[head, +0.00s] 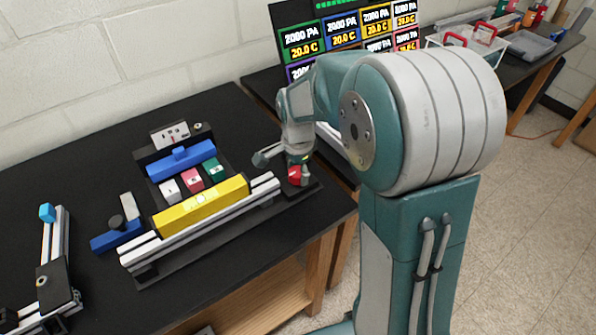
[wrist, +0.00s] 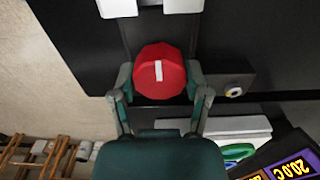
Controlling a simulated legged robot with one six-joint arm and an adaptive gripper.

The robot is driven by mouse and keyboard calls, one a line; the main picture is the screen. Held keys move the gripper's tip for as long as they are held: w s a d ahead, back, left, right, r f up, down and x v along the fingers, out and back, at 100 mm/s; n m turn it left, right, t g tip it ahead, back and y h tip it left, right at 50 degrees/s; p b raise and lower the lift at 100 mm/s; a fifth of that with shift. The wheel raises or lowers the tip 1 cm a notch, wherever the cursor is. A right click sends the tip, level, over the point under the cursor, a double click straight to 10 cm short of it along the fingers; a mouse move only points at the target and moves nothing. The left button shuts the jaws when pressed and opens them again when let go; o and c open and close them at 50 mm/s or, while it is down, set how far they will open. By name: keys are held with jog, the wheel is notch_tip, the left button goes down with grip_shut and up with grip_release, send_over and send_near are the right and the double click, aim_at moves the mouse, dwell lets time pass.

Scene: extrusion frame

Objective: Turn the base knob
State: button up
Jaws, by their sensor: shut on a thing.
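The base knob (wrist: 160,72) is red with a white line on its face, and it shows near the middle of the wrist view. In the head view the red knob (head: 295,175) sits at the right end of the extrusion frame, partly behind my gripper. My gripper (wrist: 159,80) has a finger on each side of the knob and is shut on it. In the head view my gripper (head: 296,172) reaches down to the knob. In the wrist view the white line on the knob runs up and down the picture.
The extrusion frame (head: 215,225) with a yellow block (head: 202,206), a blue bar (head: 181,161) and small coloured blocks stands on the black table (head: 95,150). Another rail fixture (head: 55,245) stands at the left. Lit display panels (head: 340,30) stand behind my arm.

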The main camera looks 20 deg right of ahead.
aim_at(296, 172)
jog(key=shift+f, duration=0.1)
jog(key=o, duration=1.1)
jog(key=shift+a, duration=0.1)
jog(key=shift+w+r, duration=0.1)
jog(key=shift+r, duration=0.5)
notch_tip(296, 172, up, 11)
jog(key=shift+a+f, duration=0.1)
